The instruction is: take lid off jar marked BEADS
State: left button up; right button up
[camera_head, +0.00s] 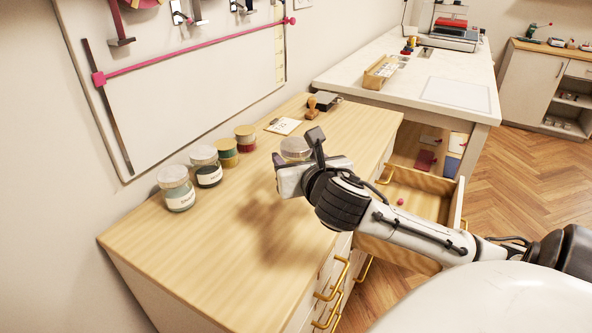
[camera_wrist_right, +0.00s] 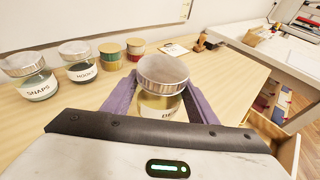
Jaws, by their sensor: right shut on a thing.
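The jar (camera_wrist_right: 160,108) with a partly hidden label that starts with "BE" stands in the right wrist view. Its silvery lid (camera_wrist_right: 163,70) is on it and also shows in the head view (camera_head: 295,147). My right gripper (camera_wrist_right: 157,95) has its purple fingers on both sides of the jar body, below the lid, and is shut on it. In the head view the right gripper (camera_head: 281,170) and wrist hide most of the jar. The jar looks upright; I cannot tell whether its base touches the cabinet top. My left gripper is not in view.
The SNAPS jar (camera_head: 177,190) and HOOKS jar (camera_head: 206,170) stand along the wall, beside a green spool (camera_head: 227,153) and a red spool (camera_head: 245,140). A stamp (camera_head: 312,108) lies farther back. The wooden cabinet top (camera_head: 205,265) is clear in front. A drawer (camera_head: 420,203) is open below my arm.

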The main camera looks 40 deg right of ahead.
aim_at(296, 143)
notch_tip(296, 143, up, 4)
jog(key=shift+f+p, duration=0.25)
jog(key=shift+p, duration=0.05)
jog(key=shift+r, duration=0.5)
jog(key=o, duration=0.4)
jog(key=shift+c, duration=0.2)
jog(key=c, duration=0.7)
